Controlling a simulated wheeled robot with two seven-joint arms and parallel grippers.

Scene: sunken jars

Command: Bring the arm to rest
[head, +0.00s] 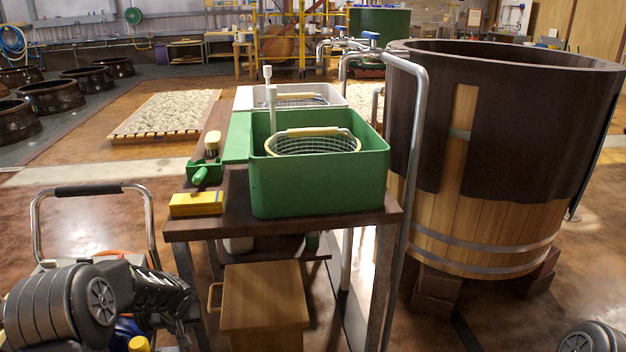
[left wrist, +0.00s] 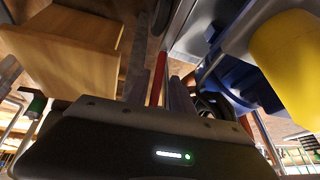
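My left arm comes in at the lower left of the head view, low beside the table. Its black ribbed links show, and its gripper end points down out of clear sight. In the left wrist view the dark gripper body (left wrist: 150,140) fills the bottom, with a small lit indicator. Narrow dark finger-like parts stand above it, but their gap is unclear. I see nothing held between them. A small part of my right arm shows at the lower right corner of the head view; its gripper is out of view.
A dark table (head: 290,222) holds a green basin (head: 320,185), a yellow sponge (head: 197,204) and a brush (head: 211,145). A chrome-handled cart (head: 36,215) is close to my left arm. A large wooden vat (head: 490,220) stands right.

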